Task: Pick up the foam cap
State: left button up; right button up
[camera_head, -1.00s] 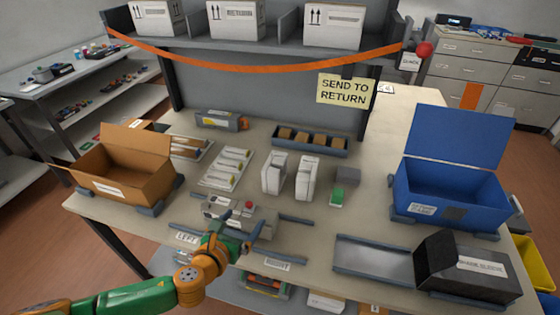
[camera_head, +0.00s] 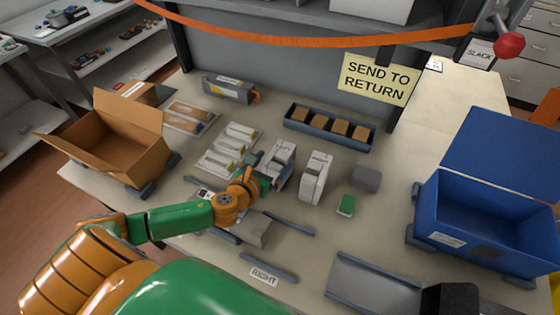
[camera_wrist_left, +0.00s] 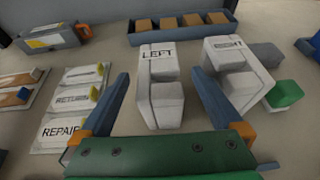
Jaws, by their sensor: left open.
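Two white foam caps stand side by side on the table. The one marked LEFT (camera_head: 283,156) is nearer to my arm, and it also shows in the left wrist view (camera_wrist_left: 159,62). The other cap (camera_head: 316,178) stands to its right and appears in the wrist view too (camera_wrist_left: 238,65). My left gripper (camera_head: 270,178) is open and empty at the near side of the LEFT cap. In the wrist view its fingers (camera_wrist_left: 160,82) spread to either side of that cap. The gripper partly hides the cap's lower part in the head view. My right gripper is out of view.
A grey block (camera_head: 366,178) and a green block (camera_head: 346,205) lie right of the caps. A tray of brown blocks (camera_head: 290,124) is behind. An open cardboard box (camera_head: 138,160) stands left, a blue bin (camera_head: 490,250) right. Grey rails (camera_head: 268,267) lie in front.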

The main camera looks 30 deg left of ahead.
aim_at(278, 157)
pick_arm(q)
jog(key=x, duration=0.4)
jog(key=shift+w+f, duration=0.25)
jog(key=shift+w, duration=0.1)
jog(key=shift+s+a+r, duration=0.1)
jog(key=shift+s+r, duration=0.05)
jog(key=shift+s, duration=0.05)
jog(key=c, duration=0.8)
jog(key=shift+w, duration=0.1)
jog(key=c, duration=0.5)
